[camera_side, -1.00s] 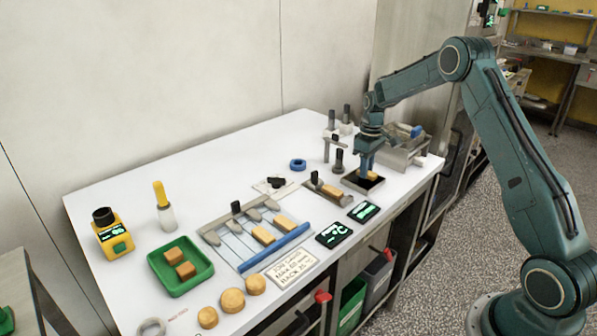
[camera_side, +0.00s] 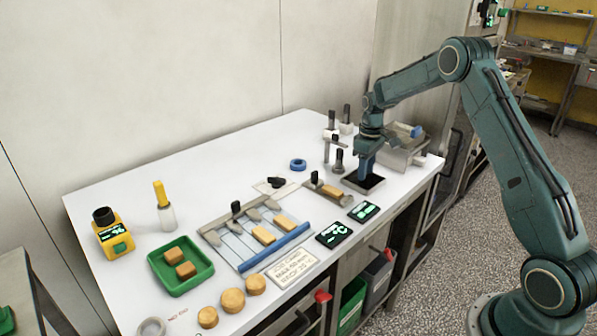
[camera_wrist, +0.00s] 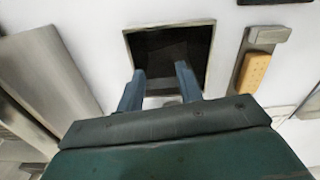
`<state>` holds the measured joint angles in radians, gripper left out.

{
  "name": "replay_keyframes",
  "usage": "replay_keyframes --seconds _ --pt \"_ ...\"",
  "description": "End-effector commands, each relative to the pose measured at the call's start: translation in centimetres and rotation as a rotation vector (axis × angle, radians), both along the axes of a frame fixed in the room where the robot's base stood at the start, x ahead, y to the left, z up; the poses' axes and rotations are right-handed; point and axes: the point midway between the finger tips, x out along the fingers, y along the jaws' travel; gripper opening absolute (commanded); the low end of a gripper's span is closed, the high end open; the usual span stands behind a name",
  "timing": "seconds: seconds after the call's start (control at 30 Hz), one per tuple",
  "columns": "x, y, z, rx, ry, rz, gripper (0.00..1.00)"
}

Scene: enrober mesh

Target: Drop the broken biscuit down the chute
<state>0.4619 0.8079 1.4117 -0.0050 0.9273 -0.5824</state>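The chute (camera_side: 378,186) is a square, metal-rimmed dark opening near the right end of the white table. Its rim (camera_wrist: 170,26) also shows in the wrist view, with a black interior. My gripper (camera_side: 364,177) is right over the opening, pointing down. In the wrist view its two blue fingers (camera_wrist: 160,84) are apart with nothing between them. No broken biscuit shows in the gripper or on the table around the chute; the inside of the chute is too dark to see into.
A whole-looking biscuit (camera_wrist: 254,72) lies on a metal holder beside the chute. A steel box (camera_side: 402,155) stands close behind my gripper. Dark-handled tools (camera_side: 338,160) stand to the left. A slatted rack (camera_side: 238,252) with biscuits and a green tray (camera_side: 199,280) are farther left.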

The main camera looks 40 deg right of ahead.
Motion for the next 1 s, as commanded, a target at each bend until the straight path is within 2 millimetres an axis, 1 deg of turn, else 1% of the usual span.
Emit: replay_keyframes --seconds 0.03,0.17,0.37,0.47,0.8,1.0 --pt "0.1 -0.7 0.3 -0.012 -0.010 -0.015 0.50" --pt "0.1 -0.8 0.9 -0.013 -0.014 -0.015 0.50" --pt "0.2 -0.6 2.9 -0.012 -0.015 -0.012 0.50" --pt "0.1 -0.5 4.2 -0.010 -0.011 -0.009 0.50" --pt "0.1 -0.1 9.9 -0.004 -0.006 -0.003 0.50" --pt "0.1 0.0 12.5 -0.003 -0.003 -0.001 0.50"
